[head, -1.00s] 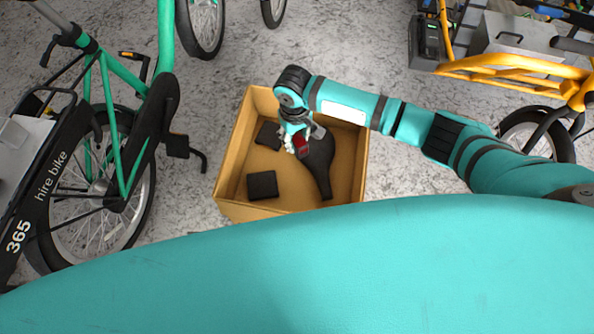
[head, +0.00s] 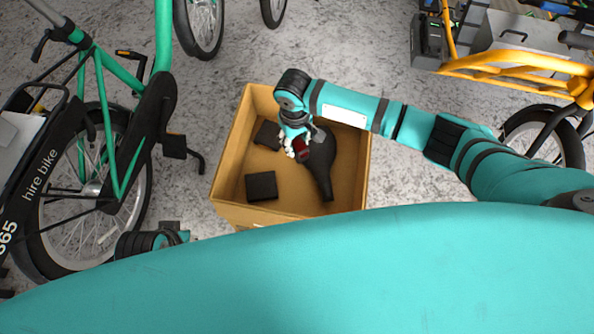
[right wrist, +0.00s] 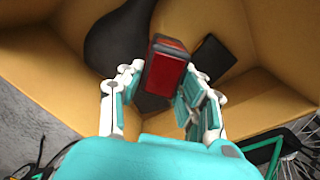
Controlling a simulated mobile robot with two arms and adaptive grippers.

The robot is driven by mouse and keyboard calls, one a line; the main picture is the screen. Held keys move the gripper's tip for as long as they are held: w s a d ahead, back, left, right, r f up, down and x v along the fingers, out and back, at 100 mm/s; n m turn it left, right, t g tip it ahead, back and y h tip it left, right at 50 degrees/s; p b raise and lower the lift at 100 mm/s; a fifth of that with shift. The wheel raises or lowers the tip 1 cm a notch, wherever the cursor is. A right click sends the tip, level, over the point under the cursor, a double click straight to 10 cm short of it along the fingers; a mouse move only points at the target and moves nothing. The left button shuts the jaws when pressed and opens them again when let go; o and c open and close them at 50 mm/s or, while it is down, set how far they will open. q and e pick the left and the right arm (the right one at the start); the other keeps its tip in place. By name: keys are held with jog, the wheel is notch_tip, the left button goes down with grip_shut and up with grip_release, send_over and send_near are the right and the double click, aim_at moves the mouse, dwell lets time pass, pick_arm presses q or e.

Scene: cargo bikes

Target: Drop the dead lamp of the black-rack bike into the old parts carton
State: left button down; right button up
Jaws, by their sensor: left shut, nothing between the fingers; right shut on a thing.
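The old parts carton (head: 228,165) is an open brown cardboard box on the floor in the middle of the head view. My right gripper (head: 300,148) is over the carton, shut on the red lamp (head: 303,150). In the right wrist view the lamp (right wrist: 165,68) is a red block with a dark edge between the white-and-teal fingers (right wrist: 160,95), with the carton's walls around and below it. Part of my left arm shows at the bottom left of the head view, but I see no fingers of it.
A black saddle (head: 320,160) and two flat black pieces (head: 261,186) lie in the carton. A teal bike marked "hire bike" (head: 115,160) stands left, with a pedal near the carton. A yellow cargo bike (head: 520,65) stands right. Grey floor (head: 340,45) is clear behind the carton.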

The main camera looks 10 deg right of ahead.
jog(key=o, duration=1.2)
jog(key=shift+o, duration=0.2)
notch_tip(320, 180, up, 12)
jog(key=shift+a, duration=0.15)
jog(key=shift+s, duration=0.1)
